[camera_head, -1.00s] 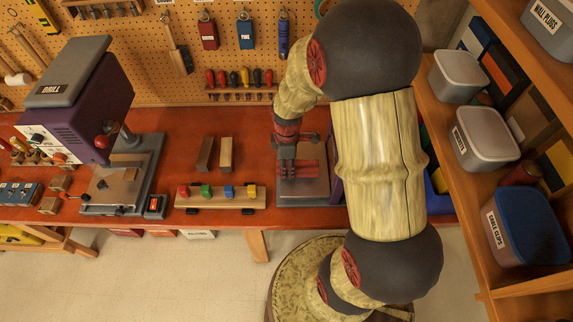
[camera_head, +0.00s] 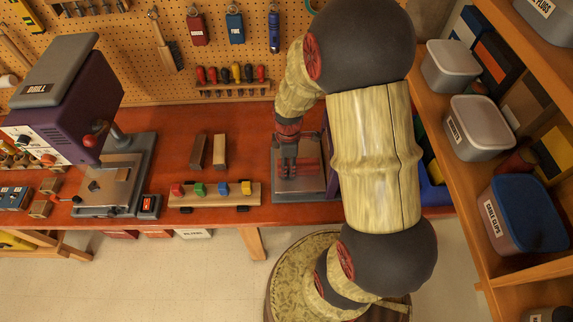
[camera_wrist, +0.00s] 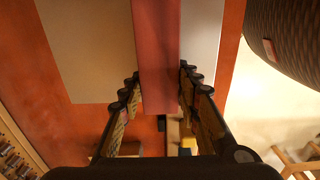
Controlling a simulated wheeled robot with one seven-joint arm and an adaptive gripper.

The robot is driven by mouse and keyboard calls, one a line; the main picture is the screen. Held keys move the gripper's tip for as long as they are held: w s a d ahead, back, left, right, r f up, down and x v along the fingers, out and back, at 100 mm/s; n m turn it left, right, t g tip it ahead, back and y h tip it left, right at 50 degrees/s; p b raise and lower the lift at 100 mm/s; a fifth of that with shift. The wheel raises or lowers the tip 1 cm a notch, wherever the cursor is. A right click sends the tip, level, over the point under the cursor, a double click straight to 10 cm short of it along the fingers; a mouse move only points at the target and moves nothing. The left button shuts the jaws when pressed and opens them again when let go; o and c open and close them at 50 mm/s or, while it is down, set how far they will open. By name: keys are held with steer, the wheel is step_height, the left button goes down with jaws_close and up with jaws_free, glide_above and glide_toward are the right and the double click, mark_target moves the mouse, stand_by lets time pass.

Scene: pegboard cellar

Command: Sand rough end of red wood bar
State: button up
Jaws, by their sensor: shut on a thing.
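The red wood bar (camera_wrist: 158,55) runs up the middle of the wrist view, between the two fingers of my gripper (camera_wrist: 159,92). The fingers are shut on its sides, and its near end shows just past them. In the head view my gripper (camera_head: 288,168) points down over a grey base plate (camera_head: 290,196) at the right of the bench. The red bar (camera_head: 308,167) shows there beside the fingers, partly hidden by them. A purple housing (camera_head: 333,180) at that plate is mostly hidden by my arm. The finish of the bar's ends cannot be made out.
Two wood bars (camera_head: 219,151) lie left of my gripper, behind a wooden rack (camera_head: 215,200) with coloured blocks. A drill press (camera_head: 65,110) stands at the left. Shelves with bins (camera_head: 480,128) stand close on the right. Some bench between is clear.

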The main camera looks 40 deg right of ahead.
steer(key=shift+s+d, duration=0.7)
steer(key=shift+d, duration=0.35)
steer(key=shift+s+a, duration=0.1)
steer(key=shift+a, duration=0.1)
steer(key=shift+s+a, duration=0.1)
steer(key=shift+s, duration=0.35)
stand_by(0.7)
steer(key=shift+w+d, duration=0.35)
steer(key=shift+w, duration=0.2)
stand_by(0.8)
steer(key=shift+s+a+p, duration=0.15)
steer(key=shift+p, duration=0.15)
stand_by(0.4)
steer(key=shift+w+a, duration=0.6)
steer(key=shift+a, duration=0.25)
steer(key=shift+w+a, duration=0.55)
steer(key=shift+a, duration=0.3)
steer(key=shift+r+p, duration=3.25)
steer(key=shift+r, duration=1.3)
